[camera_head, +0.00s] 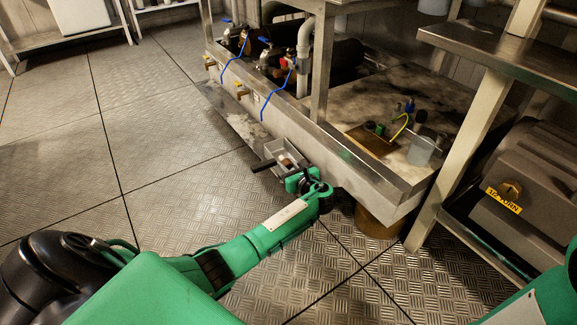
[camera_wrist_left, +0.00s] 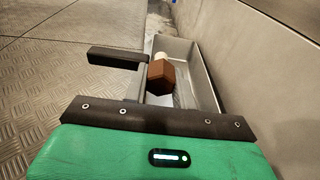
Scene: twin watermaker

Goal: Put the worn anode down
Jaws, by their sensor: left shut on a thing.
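The worn anode (camera_wrist_left: 161,75) shows in the left wrist view as a brown hexagonal head with a pale stub behind it. In the head view it is a small brown and pale piece (camera_head: 286,161) over the tray. My left gripper (camera_head: 281,168) is shut on it, at the tray's near side. One dark finger reaches to the anode from the left; the other finger is hard to make out. The small metal tray (camera_wrist_left: 206,82) hangs along the bench's front wall; it also shows in the head view (camera_head: 300,168). Whether the anode touches its floor is unclear. My right gripper is out of view.
A brown bucket (camera_head: 376,222) is below. A steel shelf (camera_head: 505,48) stands right. Floor at left is clear.

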